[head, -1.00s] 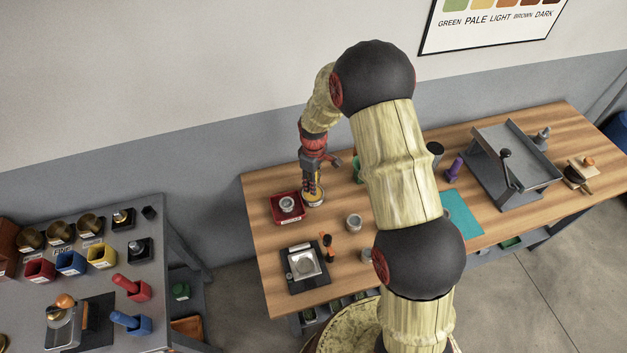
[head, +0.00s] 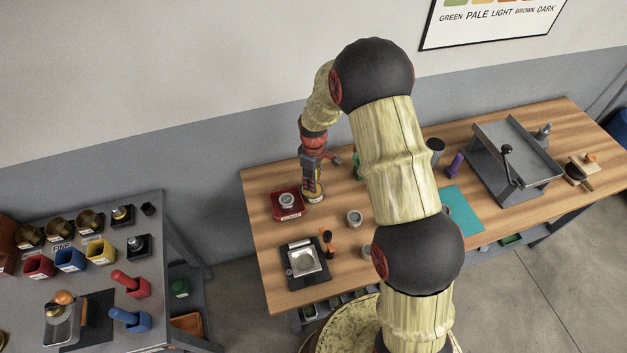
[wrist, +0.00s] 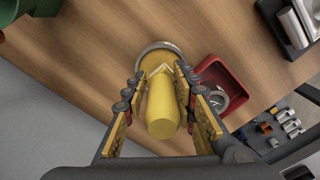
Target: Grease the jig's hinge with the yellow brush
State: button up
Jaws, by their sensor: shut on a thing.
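My gripper (head: 313,184) points down over the left part of the wooden table. In the wrist view my gripper (wrist: 161,75) is shut on the yellow brush (wrist: 163,108), with its thick handle between the two fingers. The brush stands over a round, pale-rimmed tin (wrist: 150,48), which also shows under my gripper in the head view (head: 314,196). The brush's lower end is hidden, so I cannot tell whether it touches what is in the tin. I cannot make out with certainty which object is the jig, and its hinge is not clearly seen.
A red tray (head: 278,208) holding a metal cup sits right beside the tin. A black and silver device (head: 292,280), an orange-handled tool (head: 328,243) and a small metal cup (head: 354,218) stand nearer. A teal mat (head: 462,212) and metal tray stand (head: 520,150) lie right.

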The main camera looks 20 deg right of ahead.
jog(key=shift+f, duration=0.55)
dwell(1.3)
jog(key=shift+r+p, duration=1.8)
jog(key=shift+r, duration=1.8)
